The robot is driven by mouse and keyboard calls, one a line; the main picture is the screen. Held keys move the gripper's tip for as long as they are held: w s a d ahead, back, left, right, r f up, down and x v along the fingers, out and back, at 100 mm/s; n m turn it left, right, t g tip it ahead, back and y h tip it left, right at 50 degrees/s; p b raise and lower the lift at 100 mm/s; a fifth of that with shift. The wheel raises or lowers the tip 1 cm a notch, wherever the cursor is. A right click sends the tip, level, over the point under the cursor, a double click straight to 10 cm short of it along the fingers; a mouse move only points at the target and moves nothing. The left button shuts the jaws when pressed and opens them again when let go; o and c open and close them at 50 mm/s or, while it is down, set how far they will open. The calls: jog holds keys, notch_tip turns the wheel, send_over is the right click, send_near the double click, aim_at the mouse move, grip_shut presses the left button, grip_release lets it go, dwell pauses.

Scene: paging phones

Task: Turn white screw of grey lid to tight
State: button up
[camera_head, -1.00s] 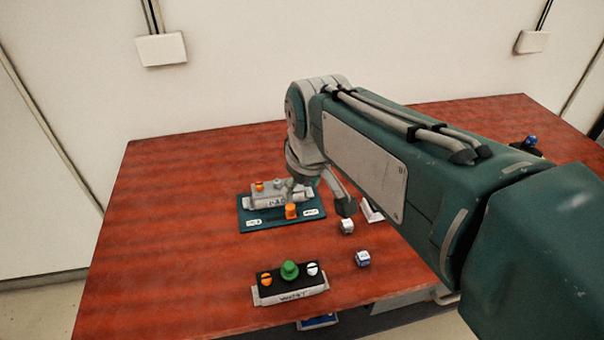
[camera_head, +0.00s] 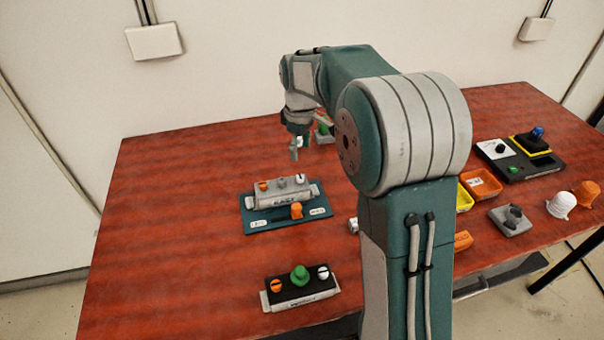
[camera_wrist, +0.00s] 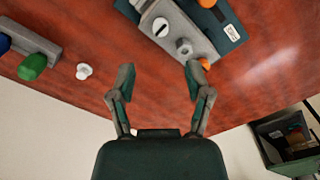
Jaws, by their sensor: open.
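The grey lid (camera_head: 283,198) sits on a teal base plate (camera_head: 262,226). On its top are an orange screw (camera_head: 263,186), a grey knob (camera_head: 282,182) and the slotted white screw (camera_head: 300,179) at the right end. In the wrist view the white screw (camera_wrist: 161,27) lies ahead of the fingertips, with the grey knob (camera_wrist: 184,47) and orange screw (camera_wrist: 204,64) beside it. My gripper (camera_wrist: 160,72) is open and empty, its fingers well apart. In the head view my gripper (camera_head: 295,152) hangs above and behind the lid, clear of it.
An orange lever (camera_head: 296,211) stands on the plate's front side. A black-topped unit with a green knob (camera_head: 299,275) is nearer the front. Trays and a grey-knobbed block (camera_head: 511,219) are at the right. The table's left side is bare. A bin (camera_wrist: 285,140) shows in the wrist view.

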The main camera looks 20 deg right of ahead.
aim_at(301, 176)
notch_tip(301, 176, down, 10)
jog(key=shift+r, duration=0.2)
grip_shut()
